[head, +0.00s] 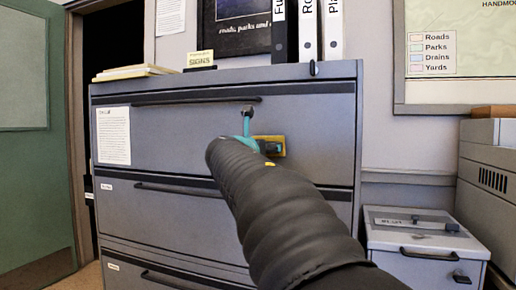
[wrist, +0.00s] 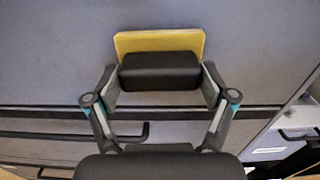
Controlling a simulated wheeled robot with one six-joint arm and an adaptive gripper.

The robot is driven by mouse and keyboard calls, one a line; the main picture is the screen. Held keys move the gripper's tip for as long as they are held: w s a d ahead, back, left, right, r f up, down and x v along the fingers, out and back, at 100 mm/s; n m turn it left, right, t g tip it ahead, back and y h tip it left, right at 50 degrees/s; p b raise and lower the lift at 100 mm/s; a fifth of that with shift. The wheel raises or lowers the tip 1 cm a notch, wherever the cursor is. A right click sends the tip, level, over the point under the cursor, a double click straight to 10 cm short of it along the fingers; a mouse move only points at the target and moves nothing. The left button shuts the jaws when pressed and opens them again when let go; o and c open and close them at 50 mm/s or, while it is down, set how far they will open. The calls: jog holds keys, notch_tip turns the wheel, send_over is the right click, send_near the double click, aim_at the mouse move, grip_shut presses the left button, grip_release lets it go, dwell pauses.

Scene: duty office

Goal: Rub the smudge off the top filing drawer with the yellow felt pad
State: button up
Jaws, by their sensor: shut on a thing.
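The yellow felt pad (wrist: 160,42) has a black block handle (wrist: 160,72). My gripper (wrist: 160,84) is shut on this handle, one finger at each end. In the head view the pad (head: 279,140) shows at the top drawer's (head: 190,130) front, right of the drawer's middle, partly hidden by my arm. The pad faces the drawer flat; I cannot tell whether it touches. The top drawer's grey front (wrist: 50,50) also fills the upper wrist view. I see no smudge; the pad or my arm may cover it.
The top drawer's long black handle (head: 195,100) runs above the pad. The second drawer's handle (head: 175,190) lies below. A low grey unit (head: 420,240) stands at the right, and a green door (head: 25,170) at the left.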

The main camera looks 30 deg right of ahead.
jog(key=shift+w, duration=0.15)
jog(key=shift+w+a, duration=0.55)
jog(key=shift+w, duration=0.25)
jog(key=shift+w+a, duration=0.5)
jog(key=shift+w, duration=0.25)
jog(key=w+a, duration=0.4)
jog(key=w, duration=0.1)
jog(key=shift+a, duration=0.15)
jog(key=shift+s+a, duration=0.1)
jog(key=shift+a, duration=0.05)
jog(key=shift+b+v, duration=0.4)
jog(key=shift+v, duration=2.5)
jog(key=shift+v, duration=1.45)
